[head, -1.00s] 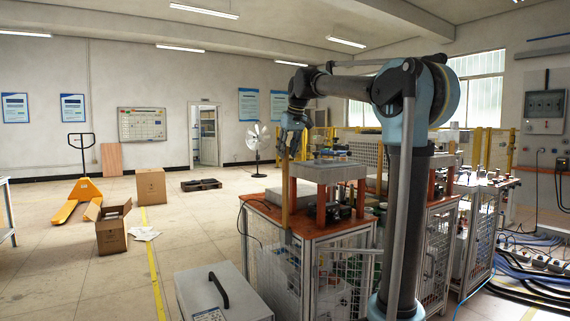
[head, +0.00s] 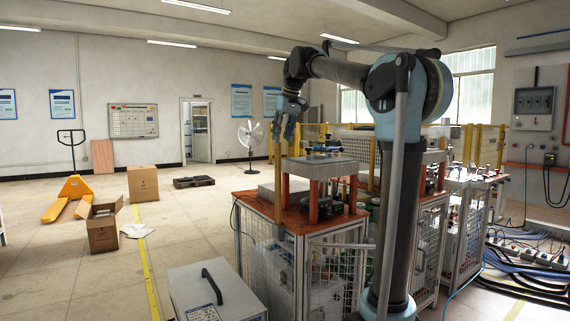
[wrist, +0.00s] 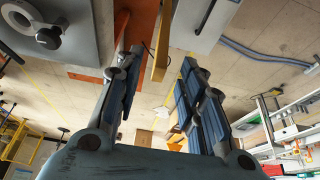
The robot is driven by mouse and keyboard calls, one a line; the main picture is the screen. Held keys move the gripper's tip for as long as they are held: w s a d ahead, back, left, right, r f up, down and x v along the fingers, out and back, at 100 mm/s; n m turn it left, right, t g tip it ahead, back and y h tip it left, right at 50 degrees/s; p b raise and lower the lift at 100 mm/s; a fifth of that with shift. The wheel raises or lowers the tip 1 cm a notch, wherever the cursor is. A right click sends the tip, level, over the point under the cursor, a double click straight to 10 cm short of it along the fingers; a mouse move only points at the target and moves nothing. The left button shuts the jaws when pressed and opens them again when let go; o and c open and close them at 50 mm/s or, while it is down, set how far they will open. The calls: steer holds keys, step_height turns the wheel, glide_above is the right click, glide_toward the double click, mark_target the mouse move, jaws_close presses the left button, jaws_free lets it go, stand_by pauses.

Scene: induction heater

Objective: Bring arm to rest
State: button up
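My gripper (head: 283,127) is at the end of my raised arm in the head view, pointing down over the left part of the bench. The gripper looks clear of both. Its far side is hidden in the head view.
A grey case with a black handle (head: 190,285) stands before the bench. Yellow posts and mesh fencing (head: 360,145) are behind it. Cables (head: 520,270) lie on the floor at right. Cardboard boxes (head: 143,184) and a pallet truck (head: 68,195) stand at left, with open floor between.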

steer(key=s+d+f+m+h, duration=0.1)
steer(key=s+d+f+m, duration=0.1)
steer(key=s+d+f, duration=0.5)
steer(key=s+d+f+m+g, duration=0.1)
steer(key=s+d+f, duration=0.7)
steer(key=s+f, duration=1)
steer(key=s+d+f+m+h, duration=0.1)
steer(key=s+d+f+m, duration=0.2)
steer(key=s+d+f, duration=0.4)
steer(key=s+f, duration=0.3)
steer(key=f, duration=0.4)
steer(key=s+f, duration=0.3)
steer(key=f, duration=0.3)
steer(key=shift+s+d+f+m+h, duration=0.15)
steer(key=shift+d+f+m+h, duration=0.15)
steer(key=shift+f, duration=0.1)
steer(key=shift+w+f, duration=0.2)
steer(key=shift+w, duration=0.3)
